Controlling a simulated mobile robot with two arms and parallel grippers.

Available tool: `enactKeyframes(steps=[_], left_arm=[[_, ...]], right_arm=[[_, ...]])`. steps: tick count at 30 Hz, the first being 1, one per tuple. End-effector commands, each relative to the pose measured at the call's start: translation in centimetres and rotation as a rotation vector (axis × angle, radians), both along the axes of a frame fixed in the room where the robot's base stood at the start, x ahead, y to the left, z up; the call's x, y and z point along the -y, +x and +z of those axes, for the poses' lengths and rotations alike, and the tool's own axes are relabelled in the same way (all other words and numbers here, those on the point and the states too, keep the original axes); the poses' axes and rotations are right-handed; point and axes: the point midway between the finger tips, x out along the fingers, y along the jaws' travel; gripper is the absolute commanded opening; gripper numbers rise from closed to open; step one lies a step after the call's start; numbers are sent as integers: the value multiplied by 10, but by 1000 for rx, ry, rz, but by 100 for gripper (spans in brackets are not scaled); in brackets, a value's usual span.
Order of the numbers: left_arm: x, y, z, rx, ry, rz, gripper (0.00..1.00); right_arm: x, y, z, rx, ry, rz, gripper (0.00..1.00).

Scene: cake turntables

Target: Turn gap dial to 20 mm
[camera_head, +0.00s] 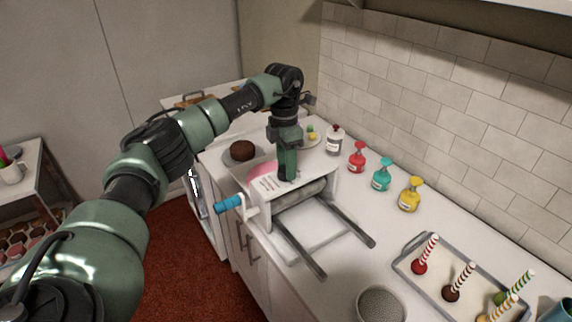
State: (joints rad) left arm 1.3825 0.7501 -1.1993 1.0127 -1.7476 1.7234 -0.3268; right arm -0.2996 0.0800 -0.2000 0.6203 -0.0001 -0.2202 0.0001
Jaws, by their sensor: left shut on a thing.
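A white dough sheeter (306,203) with a roller, two dark rails and a blue crank handle (230,203) stands on the counter. My left arm comes in from the left, and my left gripper (287,177) points down at the top of the sheeter. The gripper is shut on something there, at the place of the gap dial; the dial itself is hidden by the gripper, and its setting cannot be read. Printed marks show on the sheeter's top plate beside the gripper. A pink piece (262,171) lies behind the sheeter. My right gripper is not in view.
Red (357,158), teal (382,175) and yellow (410,195) bottles stand along the tiled wall. A round perforated container (380,305) is at the front. A brown cake (242,150) sits behind the sheeter.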

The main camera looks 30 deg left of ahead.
Motion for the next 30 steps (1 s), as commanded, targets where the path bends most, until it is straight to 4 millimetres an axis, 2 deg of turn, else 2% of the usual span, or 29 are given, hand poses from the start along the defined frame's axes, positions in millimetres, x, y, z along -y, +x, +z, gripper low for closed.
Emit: enactKeyframes(steps=[18, 30], left_arm=[[3, -2, -1, -4, -1, -562, 0], [3, -2, -1, -4, 0, -774, 0]], right_arm=[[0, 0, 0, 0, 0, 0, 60], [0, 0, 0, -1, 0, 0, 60]])
